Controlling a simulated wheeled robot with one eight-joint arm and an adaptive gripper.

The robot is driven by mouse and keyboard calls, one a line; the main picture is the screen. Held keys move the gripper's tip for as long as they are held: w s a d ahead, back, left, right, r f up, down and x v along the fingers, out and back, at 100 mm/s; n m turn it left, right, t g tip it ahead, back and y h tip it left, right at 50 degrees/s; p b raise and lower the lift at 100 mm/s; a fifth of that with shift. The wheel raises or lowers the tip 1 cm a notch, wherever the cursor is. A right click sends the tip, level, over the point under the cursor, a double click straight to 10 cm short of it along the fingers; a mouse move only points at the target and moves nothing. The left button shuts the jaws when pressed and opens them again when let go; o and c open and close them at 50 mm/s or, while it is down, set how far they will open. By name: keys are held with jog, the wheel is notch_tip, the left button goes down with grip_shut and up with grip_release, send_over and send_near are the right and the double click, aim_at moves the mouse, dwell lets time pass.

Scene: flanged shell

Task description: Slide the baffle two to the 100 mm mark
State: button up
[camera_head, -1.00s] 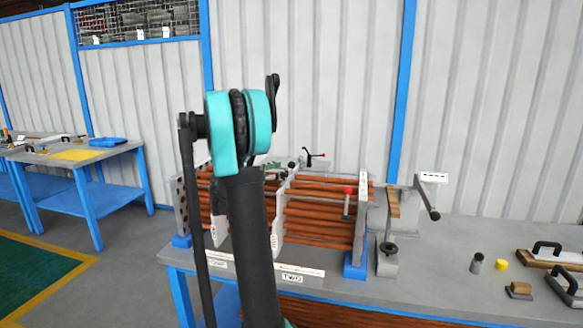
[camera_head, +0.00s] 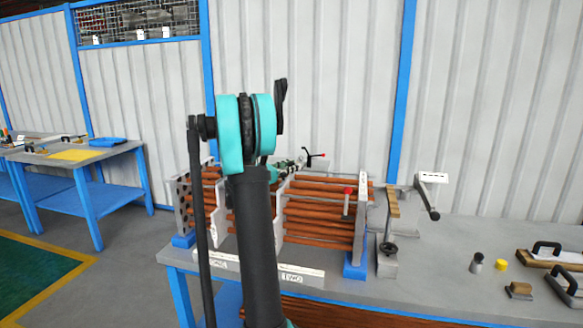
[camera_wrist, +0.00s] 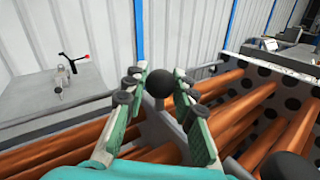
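The row of copper-brown tubes (camera_head: 318,212) runs through upright grey plates on the bench. A grey baffle plate (camera_head: 279,212) stands mid-row, behind the label TWO (camera_head: 291,279) on the front scale strip. The scale marks are too small to read. In the wrist view my gripper (camera_wrist: 160,80) is open, its green fingers on either side of a black ball knob (camera_wrist: 159,84). The knob tops a grey plate; contact with the fingers cannot be told. In the head view my arm hides most of the gripper and part of the left tubes.
A perforated end plate (camera_wrist: 290,85) stands at the right of the wrist view. A red-knobbed piece (camera_head: 348,192) is near the right end plate (camera_head: 361,225). A crank clamp (camera_head: 428,195) stands further right.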

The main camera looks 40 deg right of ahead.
grip_shut()
jog(key=s+d, duration=0.3)
jog(key=shift+s+d, duration=0.1)
jog(key=shift+s, duration=0.3)
jog(key=o, duration=0.7)
grip_release()
jog(key=s+a, duration=0.1)
jog(key=a, duration=1.1)
jog(key=shift+s, duration=0.2)
